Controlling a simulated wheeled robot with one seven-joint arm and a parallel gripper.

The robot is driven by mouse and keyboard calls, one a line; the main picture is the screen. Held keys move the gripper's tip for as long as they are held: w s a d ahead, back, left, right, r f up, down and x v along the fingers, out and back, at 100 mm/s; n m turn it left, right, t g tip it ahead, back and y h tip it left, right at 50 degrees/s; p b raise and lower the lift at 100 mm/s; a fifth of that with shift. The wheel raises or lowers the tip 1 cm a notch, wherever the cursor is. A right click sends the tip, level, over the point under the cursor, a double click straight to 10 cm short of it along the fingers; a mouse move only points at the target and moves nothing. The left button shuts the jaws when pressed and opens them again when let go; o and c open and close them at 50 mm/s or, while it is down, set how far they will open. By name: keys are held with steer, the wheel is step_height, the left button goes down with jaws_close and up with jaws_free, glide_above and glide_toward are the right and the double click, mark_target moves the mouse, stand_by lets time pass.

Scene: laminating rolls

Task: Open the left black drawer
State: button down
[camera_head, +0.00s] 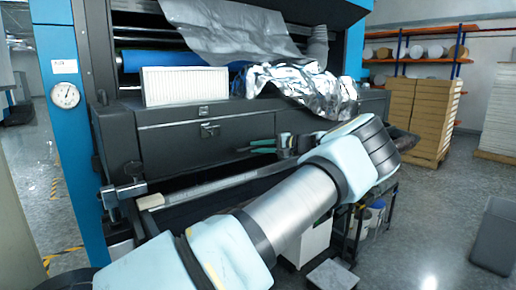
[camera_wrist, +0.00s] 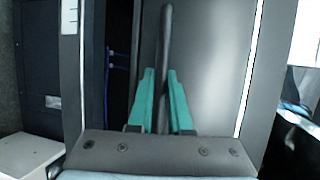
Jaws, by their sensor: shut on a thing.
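The left black drawer (camera_head: 175,142) is a wide dark front low on the machine, with a small metal latch (camera_head: 209,129) near its top middle. My arm reaches across from the lower left, and my gripper (camera_head: 252,147) with teal fingers is at the right part of this front. In the wrist view, my gripper (camera_wrist: 161,74) is shut on a slim dark bar-shaped handle (camera_wrist: 166,30), with one finger on each side. A smooth dark grey panel (camera_wrist: 212,65) lies behind the handle. My arm hides part of the machine's lower right front.
A white pleated filter block (camera_head: 185,86) and crumpled silver foil (camera_head: 300,88) lie on the ledge above. A metal rail (camera_head: 215,184) runs below the drawer. A small black cart (camera_head: 375,222) stands right of my arm. Stacked boxes (camera_head: 420,115) stand at the back right.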

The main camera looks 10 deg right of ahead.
steer(key=s+d+b, duration=0.1)
steer(key=s+d, duration=0.5)
steer(key=s, duration=0.7)
steer(key=s+d+b, duration=0.1)
steer(key=s+d, duration=0.5)
steer(key=s, duration=0.7)
steer(key=shift+d+b, duration=0.2)
steer(key=shift+b, duration=0.1)
steer(key=shift+s, duration=0.1)
steer(key=c, duration=0.8)
jaws_free()
steer(key=shift+c, duration=0.2)
steer(key=b+v, duration=0.2)
steer(key=v, duration=0.8)
steer(key=shift+s+d+b, duration=0.25)
steer(key=shift+d+b, duration=0.05)
steer(key=shift+b, duration=0.1)
steer(key=shift+r, duration=0.1)
